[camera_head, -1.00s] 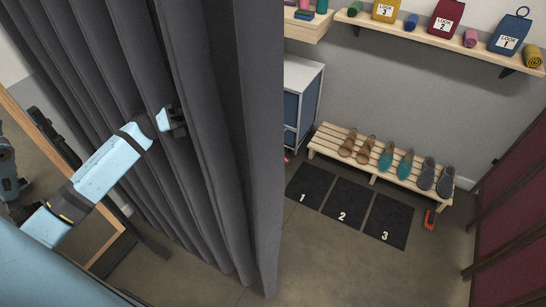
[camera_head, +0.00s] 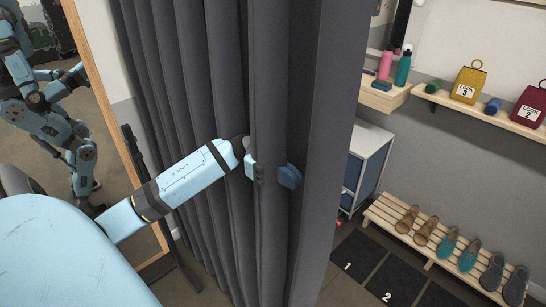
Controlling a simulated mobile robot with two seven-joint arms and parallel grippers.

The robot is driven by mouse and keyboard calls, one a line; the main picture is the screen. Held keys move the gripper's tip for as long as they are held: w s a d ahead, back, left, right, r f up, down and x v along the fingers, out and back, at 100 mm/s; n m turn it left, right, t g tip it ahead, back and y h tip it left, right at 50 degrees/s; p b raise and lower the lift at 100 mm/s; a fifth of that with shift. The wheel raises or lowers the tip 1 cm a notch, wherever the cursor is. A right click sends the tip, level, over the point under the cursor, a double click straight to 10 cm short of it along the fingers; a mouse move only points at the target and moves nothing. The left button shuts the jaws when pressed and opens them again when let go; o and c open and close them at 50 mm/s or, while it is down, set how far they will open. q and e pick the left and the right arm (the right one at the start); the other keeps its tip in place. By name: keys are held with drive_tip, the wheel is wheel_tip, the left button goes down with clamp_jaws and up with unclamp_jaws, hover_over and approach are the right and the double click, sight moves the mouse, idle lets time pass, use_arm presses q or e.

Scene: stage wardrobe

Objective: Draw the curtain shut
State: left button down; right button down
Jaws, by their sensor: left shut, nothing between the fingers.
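The dark grey curtain (camera_head: 228,80) hangs in vertical folds through the middle of the head view. Its right edge stands left of the shelves and bench, which are uncovered. My left gripper (camera_head: 262,170) is at the curtain's right part, at about mid-height in the picture, shut with nothing between its fingers. A fold hides part of its tips. A small dark blue piece (camera_head: 289,176) shows just right of that fold; I cannot tell whether it belongs to the curtain or to my gripper. My right gripper is not in view.
A wood-framed mirror (camera_head: 95,130) at the left reflects a light blue robot. A dark stand (camera_head: 160,215) is beside it. Right of the curtain are a cabinet (camera_head: 372,160), a shoe bench (camera_head: 440,255), numbered mats (camera_head: 355,257) and a wall shelf (camera_head: 500,118).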

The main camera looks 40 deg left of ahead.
use_arm(q)
drive_tip(key=shift+s+d+p, duration=0.1)
drive_tip(key=shift+d+p, duration=0.25)
drive_tip(key=shift+d, duration=1)
